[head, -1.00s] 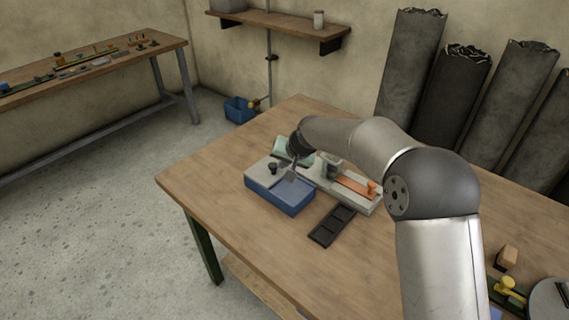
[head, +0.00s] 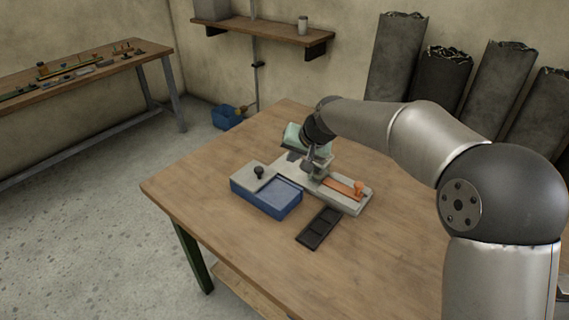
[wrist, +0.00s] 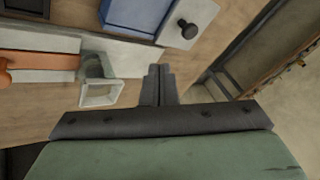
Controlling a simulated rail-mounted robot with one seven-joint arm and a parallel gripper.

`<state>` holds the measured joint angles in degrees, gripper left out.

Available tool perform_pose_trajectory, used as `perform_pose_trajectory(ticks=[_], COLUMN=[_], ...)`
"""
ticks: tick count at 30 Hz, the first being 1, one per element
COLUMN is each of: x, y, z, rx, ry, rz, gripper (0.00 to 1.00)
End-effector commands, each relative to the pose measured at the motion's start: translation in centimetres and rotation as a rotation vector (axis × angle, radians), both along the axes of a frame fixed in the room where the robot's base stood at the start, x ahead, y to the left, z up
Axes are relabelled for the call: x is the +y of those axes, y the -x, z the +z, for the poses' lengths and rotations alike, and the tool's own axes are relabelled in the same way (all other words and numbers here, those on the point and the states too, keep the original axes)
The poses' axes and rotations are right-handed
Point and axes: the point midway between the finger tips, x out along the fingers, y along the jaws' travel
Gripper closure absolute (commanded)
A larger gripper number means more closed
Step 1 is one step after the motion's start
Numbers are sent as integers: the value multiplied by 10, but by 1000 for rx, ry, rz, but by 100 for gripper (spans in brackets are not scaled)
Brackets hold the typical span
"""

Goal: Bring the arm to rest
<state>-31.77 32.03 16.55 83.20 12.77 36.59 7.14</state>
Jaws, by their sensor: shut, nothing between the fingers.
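My gripper (head: 311,168) is shut and empty. In the head view it hangs above the grey fixture (head: 292,174), just behind the blue box (head: 270,203). In the wrist view its dark fingers (wrist: 158,84) lie together, with nothing between them. My arm reaches in from the right with its elbow bent. The fixture carries an orange strip (head: 343,187) and a small upright block, which shows as a square frame in the wrist view (wrist: 101,85). The gripper partly hides the fixture in the head view.
The box has a grey lid part with a black knob (head: 259,172). A black compartment tray (head: 320,228) lies in front of the fixture. Dark rolls (head: 396,58) lean against the wall behind the table. The table's front left is clear.

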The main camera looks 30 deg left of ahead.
Motion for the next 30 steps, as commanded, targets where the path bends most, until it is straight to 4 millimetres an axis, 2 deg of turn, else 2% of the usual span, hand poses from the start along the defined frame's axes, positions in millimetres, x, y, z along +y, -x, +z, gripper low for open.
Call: perform_pose_trajectory(ticks=[4,12,14,16,17,20,21,23,24,26,27,29,30], x=[-8,-13,-22,-44,-58,-121,-152,-197,-228,-271,-300,-340,-366], y=[3,4,3,1,1,4,7,16,24,39,52,74,91], z=[13,18,20,25,26,35,38,41,42,44,44,44,43], rx=[1,2,-2,-7,-8,-9,-7,3,13,30,45,71,93], ry=[0,3,13,40,57,134,170,223,256,302,332,372,397], rz=[1,0,-6,-20,-29,-75,-98,-133,-159,-197,-223,-263,-289], gripper=[100,100,100,100,100,100,100,100,100,100,100,100,100])
